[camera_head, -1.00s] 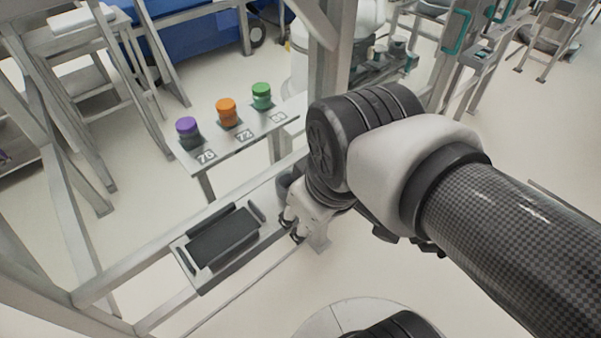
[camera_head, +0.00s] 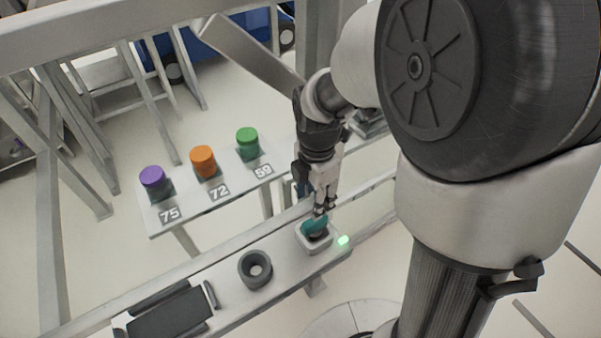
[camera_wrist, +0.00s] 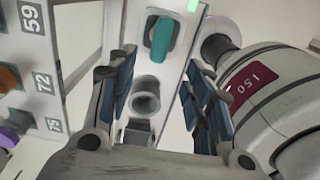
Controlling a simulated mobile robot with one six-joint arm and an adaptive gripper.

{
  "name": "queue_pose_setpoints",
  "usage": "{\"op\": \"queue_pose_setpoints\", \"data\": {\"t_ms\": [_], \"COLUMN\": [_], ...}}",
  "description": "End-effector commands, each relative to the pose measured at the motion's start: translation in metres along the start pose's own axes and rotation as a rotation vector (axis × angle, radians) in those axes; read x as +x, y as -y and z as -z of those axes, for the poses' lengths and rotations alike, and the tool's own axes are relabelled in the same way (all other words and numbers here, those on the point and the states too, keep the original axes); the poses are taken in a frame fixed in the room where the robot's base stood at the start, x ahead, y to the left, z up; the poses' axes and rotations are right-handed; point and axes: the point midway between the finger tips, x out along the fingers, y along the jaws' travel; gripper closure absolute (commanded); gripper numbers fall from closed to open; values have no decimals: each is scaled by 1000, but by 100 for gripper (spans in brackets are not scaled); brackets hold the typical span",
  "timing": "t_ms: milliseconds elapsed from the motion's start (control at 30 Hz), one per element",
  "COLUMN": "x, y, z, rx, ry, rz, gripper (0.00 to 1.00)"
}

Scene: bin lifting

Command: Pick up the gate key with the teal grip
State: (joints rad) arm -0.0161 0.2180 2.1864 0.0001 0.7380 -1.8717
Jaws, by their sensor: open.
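The gate key's teal grip (camera_head: 314,225) sits in a pale square holder (camera_head: 316,239) on the narrow rail shelf. In the wrist view the teal grip (camera_wrist: 161,38) stands upright in the picture, between and beyond the fingertips. My gripper (camera_head: 321,208) points down just above the teal grip in the head view. In the wrist view my gripper (camera_wrist: 160,75) is open, with its blue finger pads apart and nothing between them. The head view does not show clearly whether the fingertips touch the grip. The part of the key below the grip is hidden.
A dark grey ring-shaped holder (camera_head: 255,269) and a black tray (camera_head: 169,318) lie along the same shelf. A green light (camera_head: 343,240) glows beside the key holder. Purple (camera_head: 153,178), orange (camera_head: 203,161) and green (camera_head: 247,142) knobs stand on a numbered shelf behind.

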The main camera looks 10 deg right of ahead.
Motion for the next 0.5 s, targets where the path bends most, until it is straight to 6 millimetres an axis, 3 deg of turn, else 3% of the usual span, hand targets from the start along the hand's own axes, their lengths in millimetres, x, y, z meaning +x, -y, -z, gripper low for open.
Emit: {"op": "queue_pose_setpoints", "data": {"t_ms": [33,200,500], "x": [15,48,69], "y": [1,1,0], "z": [0,0,-1], "rx": [1,2,3], "ry": [-1,-1,0], "rz": [5,4,-1], "gripper": [53,53,53]}}
